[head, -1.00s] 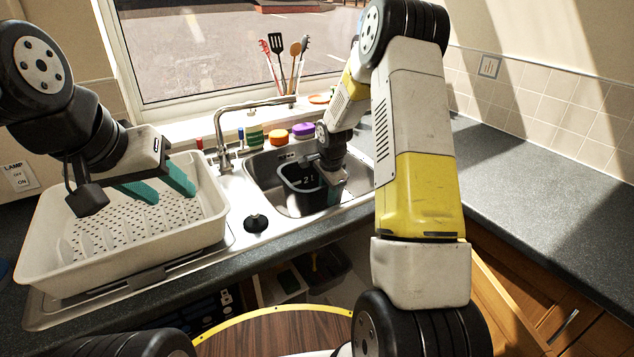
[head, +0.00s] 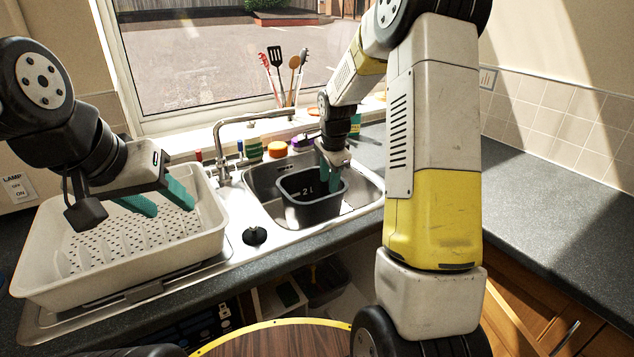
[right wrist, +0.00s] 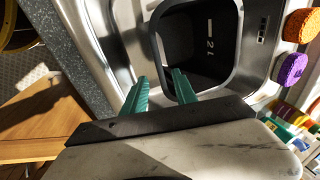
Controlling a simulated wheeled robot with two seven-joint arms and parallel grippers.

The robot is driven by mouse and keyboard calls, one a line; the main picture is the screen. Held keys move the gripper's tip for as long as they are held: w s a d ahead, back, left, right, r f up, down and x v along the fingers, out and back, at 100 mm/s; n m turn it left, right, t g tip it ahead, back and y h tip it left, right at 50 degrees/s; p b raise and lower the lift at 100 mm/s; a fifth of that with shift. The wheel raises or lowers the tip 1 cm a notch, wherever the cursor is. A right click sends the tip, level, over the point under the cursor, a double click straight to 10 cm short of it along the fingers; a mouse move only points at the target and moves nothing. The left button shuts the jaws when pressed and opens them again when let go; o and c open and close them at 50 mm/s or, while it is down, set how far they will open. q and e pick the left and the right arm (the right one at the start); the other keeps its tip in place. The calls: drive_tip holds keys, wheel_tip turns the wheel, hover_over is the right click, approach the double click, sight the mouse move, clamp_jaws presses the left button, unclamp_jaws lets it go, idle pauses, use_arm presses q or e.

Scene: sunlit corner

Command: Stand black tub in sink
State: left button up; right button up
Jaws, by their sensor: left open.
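The black tub (head: 300,212), marked 2 L, stands upright in the sink basin (head: 262,180), and its base appears to rest on the basin floor. In the right wrist view the tub (right wrist: 205,75) shows from above with its open mouth. My right gripper (head: 331,178) is open at the tub's rim. In the right wrist view its teal fingers (right wrist: 160,75) are apart, one over the tub's inside and one outside the rim, with gaps showing. My left gripper (head: 174,209) is open and empty over the white dish rack.
The white dish rack (head: 40,262) stands on the drainer left of the sink. A tap (head: 219,145) rises behind the basin. An orange sponge (head: 278,148) and a purple one (right wrist: 292,68) lie on the back ledge, near a utensil holder. The right counter (head: 560,225) is clear.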

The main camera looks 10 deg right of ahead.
drive_tip(key=s+a+r+n+t+y, duration=0.1)
drive_tip(key=s+a+r+n+t, duration=0.15)
drive_tip(key=s+r+n, duration=1.25)
drive_tip(key=s+a+r+y, duration=0.1)
drive_tip(key=s+a+r, duration=0.1)
drive_tip(key=s, duration=1.3)
drive_tip(key=shift+s+r+t, duration=0.2)
drive_tip(key=shift+r+t, duration=0.25)
drive_tip(key=shift+r, duration=0.05)
drive_tip(key=shift+s, duration=0.1)
